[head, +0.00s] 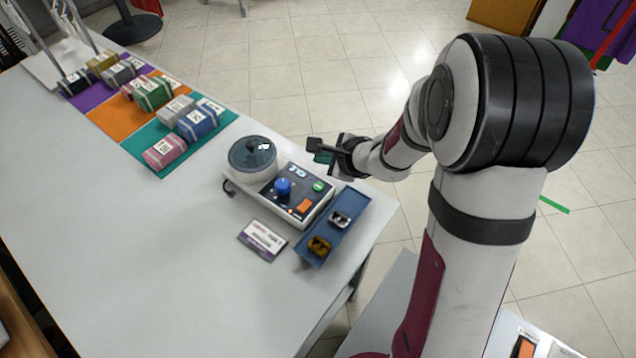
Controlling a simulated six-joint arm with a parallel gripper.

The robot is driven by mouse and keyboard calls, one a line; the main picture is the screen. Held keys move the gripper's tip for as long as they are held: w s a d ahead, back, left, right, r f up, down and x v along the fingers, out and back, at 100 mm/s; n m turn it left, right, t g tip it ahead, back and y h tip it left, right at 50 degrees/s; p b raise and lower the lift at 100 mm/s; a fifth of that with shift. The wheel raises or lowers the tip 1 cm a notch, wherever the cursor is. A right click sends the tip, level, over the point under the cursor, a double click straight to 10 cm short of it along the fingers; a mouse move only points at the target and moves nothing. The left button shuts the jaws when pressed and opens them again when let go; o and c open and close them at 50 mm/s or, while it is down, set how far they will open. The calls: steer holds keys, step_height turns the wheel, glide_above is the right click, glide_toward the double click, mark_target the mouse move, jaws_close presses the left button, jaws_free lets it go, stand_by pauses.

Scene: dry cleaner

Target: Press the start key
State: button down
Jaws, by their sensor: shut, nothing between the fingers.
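A white control box (308,216) stands on the table near its right edge. Its dark panel carries a blue knob (283,187), a small green key (319,186) at the upper right, an orange key (304,205) near the front and a lit display (297,170). The lettering on the keys is too small to read, so I cannot confirm which is the start key. My gripper (315,146) is shut and empty, above and behind the panel, apart from the green key.
A round lidded unit (252,154) adjoins the box at left. A blue tray (337,239) with two small items lies at right, a printed card (262,240) in front. Several labelled bundles sit on purple, orange and teal mats (152,155). The table's left front (120,250) is clear.

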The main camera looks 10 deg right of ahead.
mark_target(322, 189)
step_height(322, 189, down, 7)
steer(key=shift+f, duration=0.2)
stand_by(2.1)
steer(key=shift+f, duration=0.4)
steer(key=shift+f, duration=0.35)
stand_by(0.5)
steer(key=shift+r, duration=0.75)
steer(key=shift+r, duration=2.55)
